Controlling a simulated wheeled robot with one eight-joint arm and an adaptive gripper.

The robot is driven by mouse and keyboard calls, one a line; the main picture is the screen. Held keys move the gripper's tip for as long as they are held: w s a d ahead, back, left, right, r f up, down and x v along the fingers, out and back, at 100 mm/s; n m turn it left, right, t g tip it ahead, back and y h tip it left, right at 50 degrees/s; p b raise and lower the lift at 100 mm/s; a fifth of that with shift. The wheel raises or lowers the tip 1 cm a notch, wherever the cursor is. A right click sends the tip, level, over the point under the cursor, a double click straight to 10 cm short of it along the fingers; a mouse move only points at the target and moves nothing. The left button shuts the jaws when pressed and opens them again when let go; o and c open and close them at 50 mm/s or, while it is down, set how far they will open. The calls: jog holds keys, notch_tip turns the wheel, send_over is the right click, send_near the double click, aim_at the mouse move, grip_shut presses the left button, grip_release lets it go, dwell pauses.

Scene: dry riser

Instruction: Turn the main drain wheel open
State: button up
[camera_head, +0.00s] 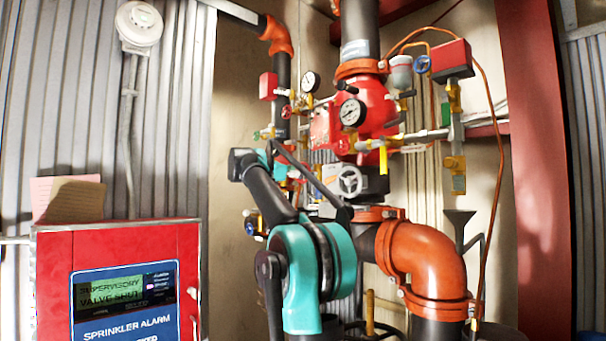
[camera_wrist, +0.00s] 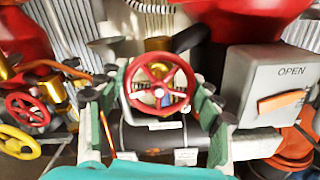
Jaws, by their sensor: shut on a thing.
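A red handwheel (camera_wrist: 139,78) with a pale hub sits in the middle of the wrist view, facing the camera. My gripper (camera_wrist: 160,88) has one green-and-grey finger on each side of the wheel and is shut on its rim. Small pale tags hang below the wheel, their print too small to read. In the head view, my teal and black arm reaches up to the pipework, and its links mostly hide the gripper and the held wheel.
A grey box marked OPEN (camera_wrist: 257,72) with an orange pointer stands close right of the fingers. A smaller red wheel (camera_wrist: 27,108) and a yellow wheel (camera_wrist: 18,142) are at left. A red alarm cabinet (camera_head: 120,243) reads SUPERVISORY VALVE SHUT. An orange elbow pipe (camera_head: 425,258) is right of my arm.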

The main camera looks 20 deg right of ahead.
jog(key=shift+f+n, duration=0.1)
jog(key=shift+n, duration=0.5)
jog(key=o, duration=1.2)
jog(key=shift+c, duration=0.2)
jog(key=v, duration=1.2)
